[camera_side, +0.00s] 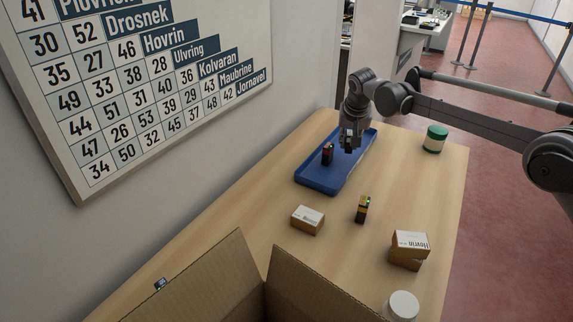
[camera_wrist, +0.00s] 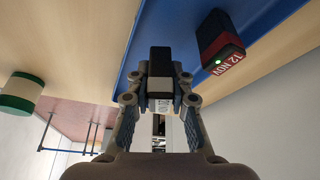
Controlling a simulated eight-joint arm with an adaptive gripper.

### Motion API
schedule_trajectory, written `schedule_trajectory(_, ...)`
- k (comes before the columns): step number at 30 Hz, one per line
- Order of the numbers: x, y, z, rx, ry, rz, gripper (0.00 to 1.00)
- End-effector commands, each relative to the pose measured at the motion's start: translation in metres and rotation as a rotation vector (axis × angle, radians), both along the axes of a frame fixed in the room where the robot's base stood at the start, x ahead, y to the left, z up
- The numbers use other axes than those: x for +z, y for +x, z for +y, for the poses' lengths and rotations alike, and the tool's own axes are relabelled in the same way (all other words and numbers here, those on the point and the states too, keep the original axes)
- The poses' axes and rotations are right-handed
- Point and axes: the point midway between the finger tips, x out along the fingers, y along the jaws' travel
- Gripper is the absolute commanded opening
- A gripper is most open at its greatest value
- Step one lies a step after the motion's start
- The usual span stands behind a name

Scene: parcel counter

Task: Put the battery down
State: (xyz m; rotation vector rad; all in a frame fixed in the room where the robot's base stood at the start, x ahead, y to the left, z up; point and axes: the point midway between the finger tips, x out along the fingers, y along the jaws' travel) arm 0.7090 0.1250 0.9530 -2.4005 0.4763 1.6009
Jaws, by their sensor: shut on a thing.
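My gripper (camera_side: 349,147) is shut on a black and grey battery (camera_wrist: 160,70), which shows between its fingertips in the wrist view (camera_wrist: 160,92). In the side view the fingers hide most of the battery. The gripper is over the far part of the blue tray (camera_side: 314,180), and I cannot tell whether the battery touches the tray. A red and black block (camera_side: 327,154) stands in the tray, left of my gripper. In the wrist view this block (camera_wrist: 220,42) has a green light and a "12 NOV" label, and is apart from the held battery.
A yellow and black block (camera_side: 362,209) and two small cartons (camera_side: 308,219) (camera_side: 409,249) stand on the wooden table (camera_side: 260,235). A green-lidded jar (camera_side: 435,139) is at the far right. An open cardboard box (camera_side: 315,290) and a white-lidded container (camera_side: 403,304) are in front.

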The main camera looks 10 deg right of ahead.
Motion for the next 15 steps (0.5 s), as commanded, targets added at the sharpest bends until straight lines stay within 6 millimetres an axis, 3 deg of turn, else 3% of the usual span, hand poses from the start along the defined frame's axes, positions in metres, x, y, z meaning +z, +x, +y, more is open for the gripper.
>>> schedule_trajectory(6,-0.027,0.000,0.000,0.000,0.000,0.000,0.00)
schedule_trajectory(15,-0.030,0.000,0.000,0.000,0.001,0.000,0.00)
